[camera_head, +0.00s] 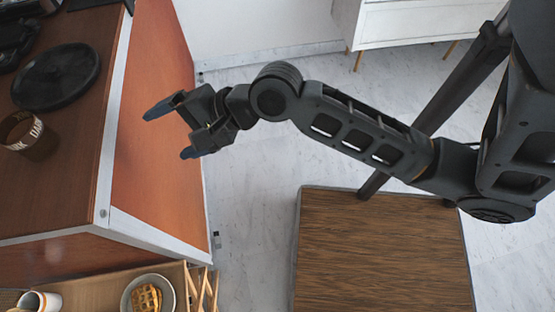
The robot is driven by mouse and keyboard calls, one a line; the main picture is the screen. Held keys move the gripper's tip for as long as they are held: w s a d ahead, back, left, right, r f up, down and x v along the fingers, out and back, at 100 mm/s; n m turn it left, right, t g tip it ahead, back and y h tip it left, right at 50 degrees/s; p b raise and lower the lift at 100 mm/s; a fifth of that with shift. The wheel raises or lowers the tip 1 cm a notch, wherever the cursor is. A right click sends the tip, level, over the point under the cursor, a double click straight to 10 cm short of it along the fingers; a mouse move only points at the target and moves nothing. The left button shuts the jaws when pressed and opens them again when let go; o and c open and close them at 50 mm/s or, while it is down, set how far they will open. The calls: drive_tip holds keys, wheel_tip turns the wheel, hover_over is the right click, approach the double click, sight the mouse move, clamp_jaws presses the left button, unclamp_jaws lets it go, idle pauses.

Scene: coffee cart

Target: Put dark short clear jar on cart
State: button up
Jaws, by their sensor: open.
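A short jar (27,137) with pale lettering on its band stands near the left edge of the picture, on the brown top of the cart (75,160). Its walls look see-through, and the brown surface shows through. The cart has a pale metal edge and an orange side panel. My gripper (172,131) is open and empty, with its two blue-tipped fingers pointing left. In the picture it lies over the orange panel, to the right of the jar and apart from it.
A round black plate-like thing (56,76) lies behind the jar. A bowl with a waffle (147,297) and a white cup (38,301) stand on a lower wooden shelf at front left. A brown wooden surface (380,255) is at lower right. Pale floor (250,190) lies between.

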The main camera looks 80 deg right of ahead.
drive_tip(key=s+a+r+n+t, duration=0.1)
drive_tip(key=s+a+r+n, duration=0.1)
drive_tip(key=s+n, duration=0.8)
drive_tip(key=s+a+r+n+t+h, duration=0.1)
drive_tip(key=s+a+r+n, duration=0.2)
drive_tip(key=s+n, duration=0.7)
drive_tip(key=shift+s+a+n+h, duration=0.3)
drive_tip(key=shift+s+a, duration=0.25)
drive_tip(key=shift+a, duration=0.6)
